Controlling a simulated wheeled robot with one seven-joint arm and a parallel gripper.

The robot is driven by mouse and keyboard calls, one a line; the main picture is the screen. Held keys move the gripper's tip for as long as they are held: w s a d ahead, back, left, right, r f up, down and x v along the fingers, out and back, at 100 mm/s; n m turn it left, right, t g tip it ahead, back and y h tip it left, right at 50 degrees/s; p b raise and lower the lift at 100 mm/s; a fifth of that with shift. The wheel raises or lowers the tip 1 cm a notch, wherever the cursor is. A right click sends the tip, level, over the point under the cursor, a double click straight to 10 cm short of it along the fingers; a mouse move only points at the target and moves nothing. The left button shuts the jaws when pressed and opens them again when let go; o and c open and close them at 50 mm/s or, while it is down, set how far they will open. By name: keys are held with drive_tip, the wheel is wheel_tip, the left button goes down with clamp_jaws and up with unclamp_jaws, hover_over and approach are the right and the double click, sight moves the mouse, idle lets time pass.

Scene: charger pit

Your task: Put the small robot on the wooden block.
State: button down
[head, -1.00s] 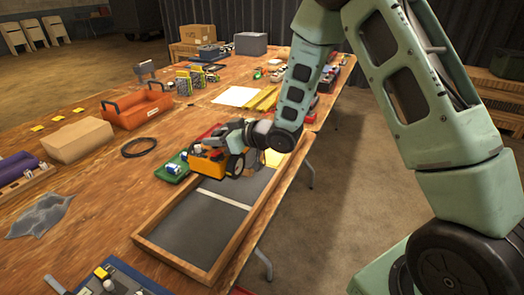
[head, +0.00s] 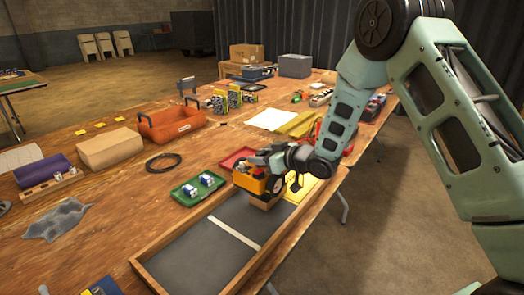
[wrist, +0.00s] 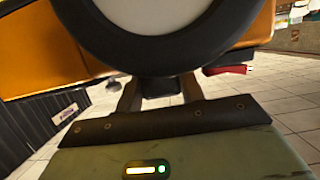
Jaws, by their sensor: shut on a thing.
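The small robot (head: 250,182) has an orange body and black wheels. My gripper (head: 268,160) is shut on it and holds it over the far part of the framed grey mat. In the wrist view, its large wheel (wrist: 155,60) and orange body (wrist: 40,60) fill the top, in front of my gripper (wrist: 160,92). A small piece of tan wood, seemingly the wooden block (head: 265,203), shows just under the small robot. Most of it is hidden, and I cannot tell whether the two touch.
The grey mat (head: 195,262) has a wooden rim and a white stripe. A green tray (head: 185,198) with small blue-and-white items and a red tray (head: 232,160) lie close by. An orange toolbox (head: 170,124), a tan box (head: 108,147) and a black cable (head: 163,162) are farther left.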

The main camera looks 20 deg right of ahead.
drive_tip(key=shift+f, duration=1.95)
drive_tip(key=shift+f, duration=0.2)
drive_tip(key=c, duration=0.9)
unclamp_jaws()
drive_tip(key=shift+f, duration=0.15)
